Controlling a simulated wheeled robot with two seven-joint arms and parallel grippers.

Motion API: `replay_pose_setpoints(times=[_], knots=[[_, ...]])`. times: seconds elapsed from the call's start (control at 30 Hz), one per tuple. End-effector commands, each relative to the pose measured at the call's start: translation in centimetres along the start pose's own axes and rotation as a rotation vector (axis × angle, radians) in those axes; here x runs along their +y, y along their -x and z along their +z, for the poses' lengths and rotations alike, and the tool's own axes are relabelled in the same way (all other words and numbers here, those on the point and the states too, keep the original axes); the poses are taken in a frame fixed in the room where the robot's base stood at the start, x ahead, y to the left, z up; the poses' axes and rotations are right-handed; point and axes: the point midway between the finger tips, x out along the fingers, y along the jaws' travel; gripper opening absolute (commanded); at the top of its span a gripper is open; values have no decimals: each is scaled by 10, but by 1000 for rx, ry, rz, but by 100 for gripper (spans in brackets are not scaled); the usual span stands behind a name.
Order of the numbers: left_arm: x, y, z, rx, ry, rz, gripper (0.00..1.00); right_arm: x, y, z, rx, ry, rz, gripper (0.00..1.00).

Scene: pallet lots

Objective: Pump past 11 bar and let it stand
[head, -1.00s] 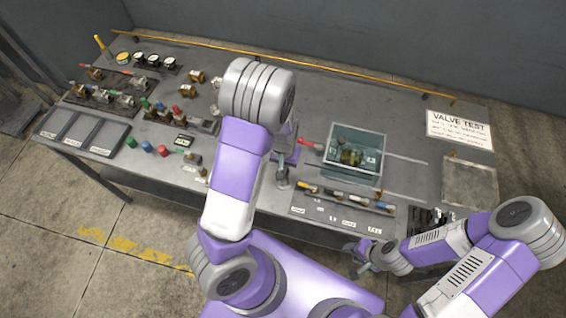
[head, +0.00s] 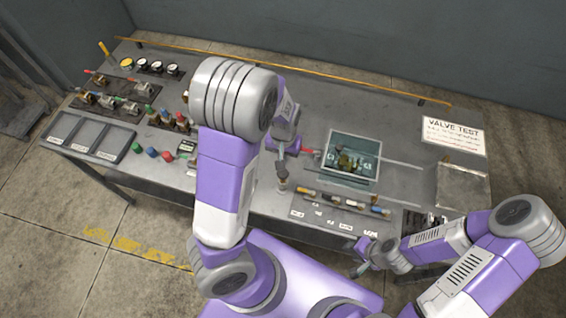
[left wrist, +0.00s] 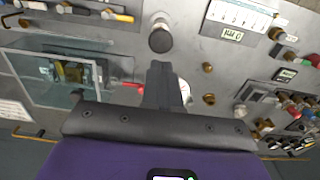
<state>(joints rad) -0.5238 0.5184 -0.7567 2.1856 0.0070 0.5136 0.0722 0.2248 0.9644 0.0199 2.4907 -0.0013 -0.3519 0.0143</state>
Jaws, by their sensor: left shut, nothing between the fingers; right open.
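A tank (head: 374,174) with clear walls stands right of centre on the bench, with a brass valve (head: 345,161) inside; it also shows in the left wrist view (left wrist: 88,100). A red handle (head: 309,151) lies just left of the tank. My left gripper (left wrist: 162,70) is shut and empty, over the bench beside the red handle (left wrist: 131,85). A pale round dial (left wrist: 186,91) is partly hidden behind its fingers, and its reading cannot be made out. A dark-capped post (left wrist: 160,39) stands beyond the fingertips. My right gripper (head: 361,268) is open and empty off the bench's front edge.
A row of coloured-handled tools (head: 345,203) lies at the bench front. Left are labelled trays (head: 88,137), coloured knobs (head: 152,152), valves and small gauges (head: 156,67). A VALVE TEST sign (head: 453,133) lies right. My left arm hides the bench middle.

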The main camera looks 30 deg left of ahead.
Motion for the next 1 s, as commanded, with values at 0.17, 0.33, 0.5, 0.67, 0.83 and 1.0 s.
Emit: replay_pose_setpoints(times=[0.17,0.33,0.5,0.67,0.83,1.0], knots=[[0,26,-1,3,-1,1,0,-2,5,0,0,0,0,43],[0,32,0,1,1,0,0,-2,5,0,0,0,0,43],[0,32,0,0,1,-1,0,-2,5,0,0,0,0,43],[0,32,0,1,1,0,0,-2,5,0,0,0,0,43],[0,32,0,1,1,0,0,-2,5,0,0,0,0,43],[0,32,0,1,1,0,0,-2,5,0,0,0,0,43]])
